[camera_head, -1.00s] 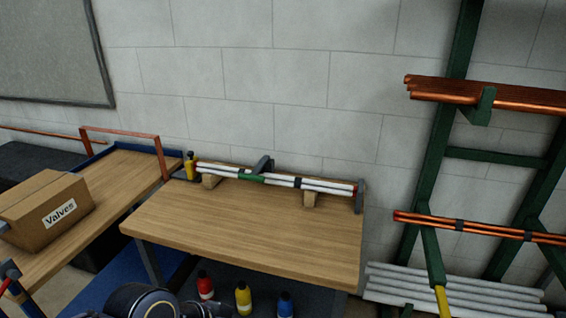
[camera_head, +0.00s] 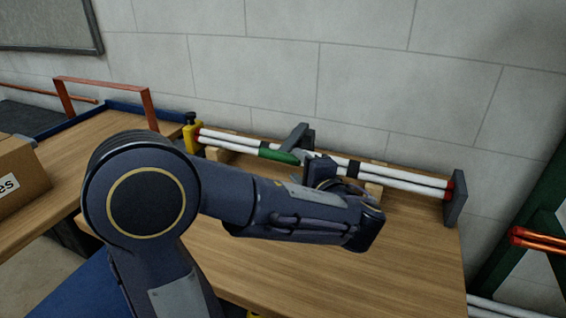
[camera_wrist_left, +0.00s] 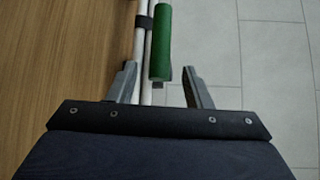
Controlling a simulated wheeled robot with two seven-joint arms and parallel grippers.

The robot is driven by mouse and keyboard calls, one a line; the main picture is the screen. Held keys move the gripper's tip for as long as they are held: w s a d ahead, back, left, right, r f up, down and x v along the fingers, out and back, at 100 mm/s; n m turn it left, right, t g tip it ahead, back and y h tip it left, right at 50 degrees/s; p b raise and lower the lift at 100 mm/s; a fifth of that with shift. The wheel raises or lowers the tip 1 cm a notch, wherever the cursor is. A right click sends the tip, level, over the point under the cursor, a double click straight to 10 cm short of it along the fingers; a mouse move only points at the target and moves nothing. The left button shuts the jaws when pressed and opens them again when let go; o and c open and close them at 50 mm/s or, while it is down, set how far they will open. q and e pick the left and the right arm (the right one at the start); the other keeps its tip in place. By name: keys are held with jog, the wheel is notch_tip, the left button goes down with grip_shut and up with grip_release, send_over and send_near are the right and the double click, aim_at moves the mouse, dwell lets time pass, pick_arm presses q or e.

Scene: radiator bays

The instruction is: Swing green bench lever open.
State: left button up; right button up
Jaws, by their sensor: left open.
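The green lever (camera_head: 280,155) lies along the white tubes at the back of the bench, beside a dark grey bracket (camera_head: 298,138). In the left wrist view the green lever (camera_wrist_left: 162,40) lies alongside a white tube (camera_wrist_left: 141,45). My left gripper (camera_head: 322,168) is over the back of the bench, just right of the lever. In the wrist view its fingers (camera_wrist_left: 159,70) are apart, with the lever's near end between them in the picture. I cannot tell whether they touch it. My left arm hides part of the tubes and bench. My right gripper is not in view.
The white tubes (camera_head: 408,180) rest on wooden blocks between a yellow fitting (camera_head: 192,136) and a grey end plate (camera_head: 456,200). A grey block wall (camera_head: 360,80) stands close behind. A cardboard box (camera_head: 18,180) is at left. The bench's right front (camera_head: 410,265) is clear.

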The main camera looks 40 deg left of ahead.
aim_at(286, 153)
pick_arm(q)
jog(key=x, duration=0.7)
jog(key=shift+b, duration=0.3)
jog(key=shift+s, duration=0.1)
grip_shut()
